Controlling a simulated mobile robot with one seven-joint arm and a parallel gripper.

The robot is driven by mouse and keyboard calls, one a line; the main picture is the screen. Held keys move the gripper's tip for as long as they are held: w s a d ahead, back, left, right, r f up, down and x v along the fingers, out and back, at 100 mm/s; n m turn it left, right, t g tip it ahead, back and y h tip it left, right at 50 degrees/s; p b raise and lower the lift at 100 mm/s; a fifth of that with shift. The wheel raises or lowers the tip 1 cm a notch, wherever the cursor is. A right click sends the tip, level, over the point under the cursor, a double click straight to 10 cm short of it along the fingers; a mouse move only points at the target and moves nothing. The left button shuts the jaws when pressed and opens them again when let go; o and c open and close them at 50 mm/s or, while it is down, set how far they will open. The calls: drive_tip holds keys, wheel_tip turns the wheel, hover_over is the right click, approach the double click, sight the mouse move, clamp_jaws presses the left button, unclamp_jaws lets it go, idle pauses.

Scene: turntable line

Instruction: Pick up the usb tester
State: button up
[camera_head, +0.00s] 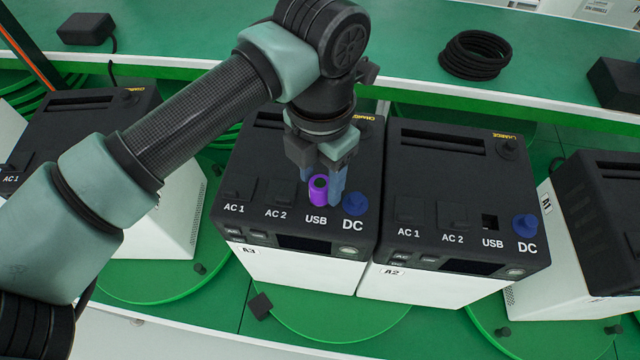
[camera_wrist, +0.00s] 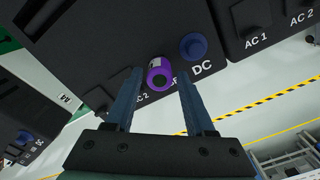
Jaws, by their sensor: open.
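The usb tester is a small purple cylinder (camera_head: 318,189) with a dark round end, standing at the USB position on top of the black unit marked A3 (camera_head: 240,200). In the wrist view the purple tester (camera_wrist: 159,76) lies between the two blue fingers, a little beyond their tips. My gripper (camera_head: 322,190) is open and comes down from above, with one finger close to the tester's right side in the head view. In the wrist view my gripper (camera_wrist: 160,85) shows a gap on both sides of the tester. The USB socket under it is hidden.
A blue DC plug (camera_head: 354,203) stands close to the right of the tester. A neighbouring unit A2 (camera_head: 465,190) has a bare USB socket and its own blue DC plug (camera_head: 525,225). A coiled black cable (camera_head: 475,54) lies on the green shelf behind.

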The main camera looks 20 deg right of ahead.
drive_tip(key=shift+f+p, duration=0.3)
drive_tip(key=shift+f, duration=1)
clamp_jaws()
drive_tip(key=shift+r, duration=0.1)
